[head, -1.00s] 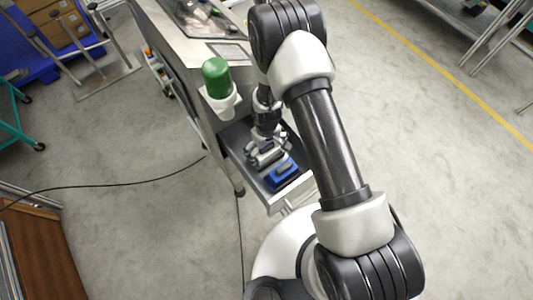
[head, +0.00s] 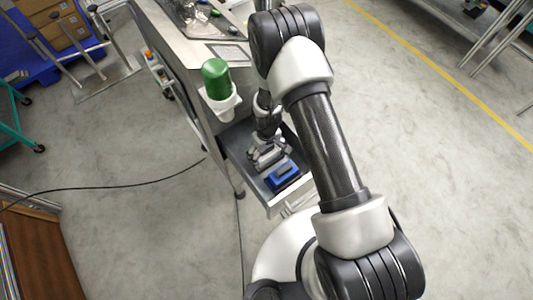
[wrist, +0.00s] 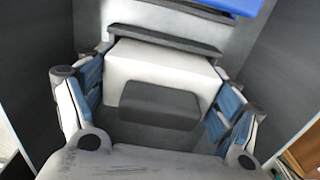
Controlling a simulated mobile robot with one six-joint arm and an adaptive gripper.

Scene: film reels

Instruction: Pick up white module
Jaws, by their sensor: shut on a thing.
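The white module (wrist: 160,72) is a pale block with a dark grey raised part on its front, seen in the middle of the wrist view. My gripper (wrist: 158,110) has its blue-padded fingers on both sides of the module and is shut on it. In the head view my gripper (head: 266,152) is down inside the open drawer (head: 238,140). The module is mostly hidden there by my gripper. I cannot tell whether the module touches the drawer floor.
A blue module (head: 282,175) lies in the drawer beside my gripper and shows at the top of the wrist view (wrist: 238,6). Grey drawer walls (wrist: 275,65) rise close on both sides. A green bottle (head: 215,80) sits in a white holder on the cart's side.

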